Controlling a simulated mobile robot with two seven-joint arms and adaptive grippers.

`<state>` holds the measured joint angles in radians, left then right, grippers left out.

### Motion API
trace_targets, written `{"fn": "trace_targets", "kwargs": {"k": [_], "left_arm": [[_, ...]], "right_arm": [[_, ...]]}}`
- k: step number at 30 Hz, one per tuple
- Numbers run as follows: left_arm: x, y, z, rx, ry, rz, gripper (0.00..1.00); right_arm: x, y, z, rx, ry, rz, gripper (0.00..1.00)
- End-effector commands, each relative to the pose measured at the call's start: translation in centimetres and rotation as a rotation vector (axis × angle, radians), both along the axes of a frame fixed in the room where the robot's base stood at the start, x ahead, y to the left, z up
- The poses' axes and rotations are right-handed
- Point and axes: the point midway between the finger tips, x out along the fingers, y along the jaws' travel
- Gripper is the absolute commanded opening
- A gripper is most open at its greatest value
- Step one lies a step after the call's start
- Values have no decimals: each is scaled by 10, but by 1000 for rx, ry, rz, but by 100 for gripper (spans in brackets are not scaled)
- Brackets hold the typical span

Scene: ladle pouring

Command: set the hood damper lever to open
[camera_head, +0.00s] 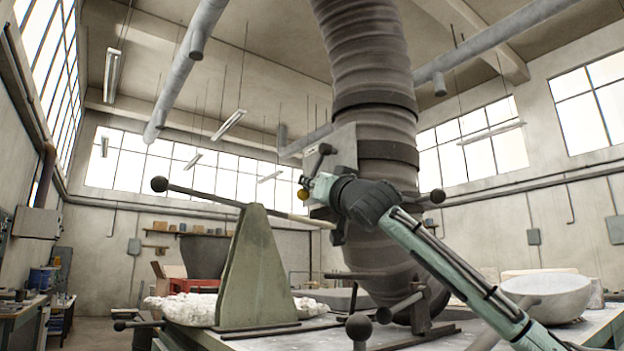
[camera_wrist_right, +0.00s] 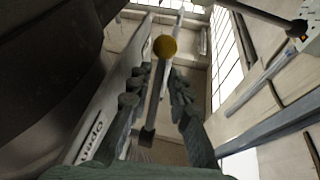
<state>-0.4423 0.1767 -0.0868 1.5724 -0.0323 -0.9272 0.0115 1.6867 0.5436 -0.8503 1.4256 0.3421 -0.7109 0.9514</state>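The damper lever ends in a yellow ball knob (camera_head: 303,194), seen beside the plate on the big ribbed hood duct in the head view. In the right wrist view its yellow knob (camera_wrist_right: 165,46) and thin rod stand between my right gripper's fingers. My right gripper (camera_head: 320,186) is at the plate (camera_head: 343,146). In the wrist view the right gripper (camera_wrist_right: 158,85) is open, with visible gaps between the fingers and the rod. Partly legible lettering (camera_wrist_right: 90,145) shows on the pale plate at left there. My left gripper is not in view.
A black-knobbed lever (camera_head: 322,150) sits just above my right gripper. A green triangular stand (camera_head: 254,270) carries a long bar with a black knob (camera_head: 160,184) to the left. A pale bowl (camera_head: 548,296) and several clamps stand on the workbench. The ribbed duct (camera_head: 372,60) is close behind my gripper.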

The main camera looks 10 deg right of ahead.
Motion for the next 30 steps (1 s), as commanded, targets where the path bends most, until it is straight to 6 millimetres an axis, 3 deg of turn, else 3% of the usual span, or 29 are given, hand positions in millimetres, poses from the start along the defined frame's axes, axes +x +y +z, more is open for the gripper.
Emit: {"fn": "trace_targets", "kwargs": {"k": [11,17,30], "left_arm": [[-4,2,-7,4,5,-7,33],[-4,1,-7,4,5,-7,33],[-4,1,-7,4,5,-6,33]], "right_arm": [[5,1,2,-1,0,-1,19],[5,1,2,-1,0,-1,0],[5,0,2,-1,2,-1,0]]}}
